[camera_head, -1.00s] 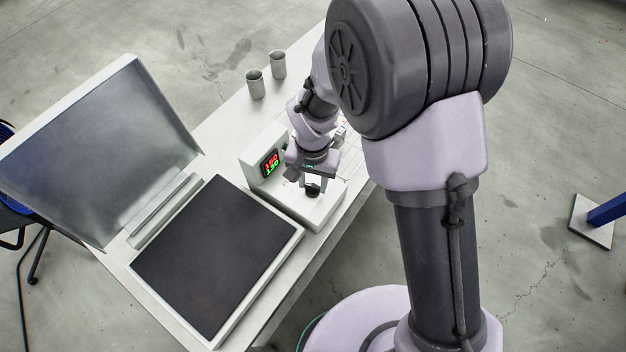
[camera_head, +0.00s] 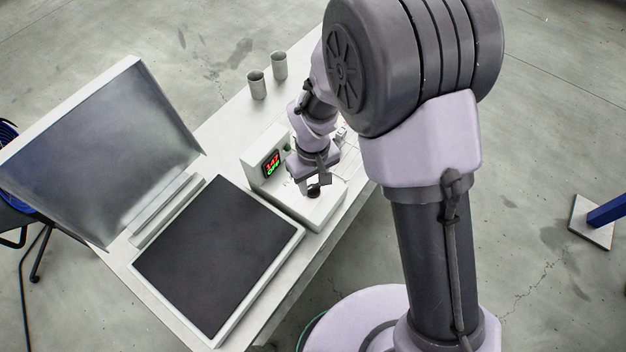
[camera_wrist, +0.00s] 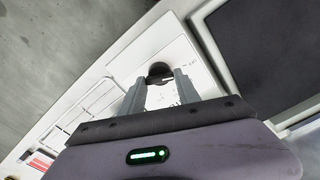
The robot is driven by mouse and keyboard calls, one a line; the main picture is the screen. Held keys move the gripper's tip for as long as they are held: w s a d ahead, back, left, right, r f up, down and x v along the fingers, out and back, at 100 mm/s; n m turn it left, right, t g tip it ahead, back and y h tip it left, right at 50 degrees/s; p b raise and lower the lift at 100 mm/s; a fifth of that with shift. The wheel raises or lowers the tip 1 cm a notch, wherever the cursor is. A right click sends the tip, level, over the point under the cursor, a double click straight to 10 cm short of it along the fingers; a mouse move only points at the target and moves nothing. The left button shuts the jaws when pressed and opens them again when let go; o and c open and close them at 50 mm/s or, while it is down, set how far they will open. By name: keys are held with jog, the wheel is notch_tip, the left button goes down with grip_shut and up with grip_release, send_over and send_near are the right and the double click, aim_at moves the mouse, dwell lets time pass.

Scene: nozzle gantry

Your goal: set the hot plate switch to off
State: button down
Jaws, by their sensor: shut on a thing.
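The switch is a round black knob (camera_head: 313,191) on the flat white front part of a control box (camera_head: 318,216). The box's raised back carries a display (camera_head: 271,164) with red digits above green characters that seem to read OFF. My gripper (camera_head: 311,188) points down and is shut on the knob. In the wrist view the knob (camera_wrist: 159,70) sits between the fingertips of my gripper (camera_wrist: 160,78). Small dark print shows beside it, too small to read. A dark flat plate (camera_head: 218,255) in a white frame lies beside the box.
A large raised lid (camera_head: 100,150) stands at the left, behind the plate. Two grey cups (camera_head: 257,86) (camera_head: 279,66) stand at the table's far end. A white rack (camera_wrist: 88,108) lies near the box. The light table (camera_head: 222,127) has bare room before the cups.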

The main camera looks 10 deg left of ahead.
aim_at(313, 185)
jog(key=shift+n, duration=0.5)
jog(key=c, duration=0.9)
grip_release()
jog(key=shift+o, duration=0.2)
notch_tip(313, 185, up, 18)
jog(key=p, duration=0.4)
jog(key=shift+f, duration=0.25)
